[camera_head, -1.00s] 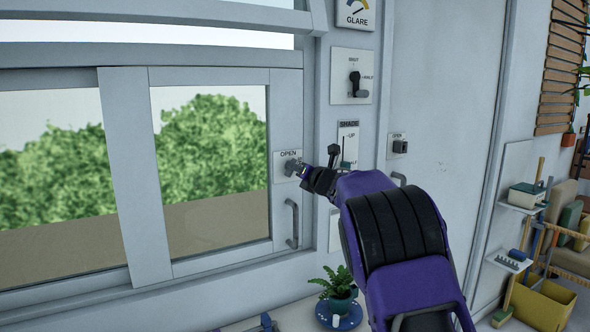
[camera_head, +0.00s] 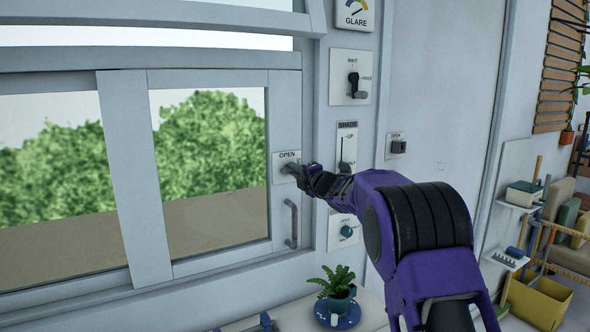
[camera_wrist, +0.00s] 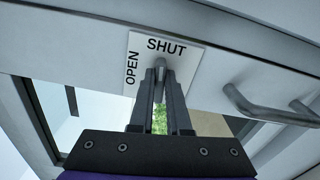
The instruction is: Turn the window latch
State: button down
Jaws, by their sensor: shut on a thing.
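The window latch (camera_wrist: 160,70) is a grey lever on a white plate (camera_wrist: 135,60) lettered OPEN and SHUT. In the head view the plate (camera_head: 285,157) sits on the right frame of the sliding window (camera_head: 200,170), above its bar handle. My gripper (camera_head: 296,171) reaches the latch from the right. In the wrist view its two dark fingers (camera_wrist: 160,90) are shut on the latch lever, one on each side. The fingers cover part of the lever, so its exact angle is hard to tell.
The grey bar handle (camera_head: 291,224) is below the latch. A shade slider panel (camera_head: 347,145), a lever panel (camera_head: 350,78) and a dial panel (camera_head: 345,231) are on the wall to the right. A potted plant (camera_head: 337,285) stands on a blue saucer below.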

jog(key=shift+m, duration=0.7)
jog(key=c, duration=0.9)
grip_release()
jog(key=b+v, duration=0.3)
jog(key=v, duration=1.4)
jog(key=shift+s+d, duration=0.2)
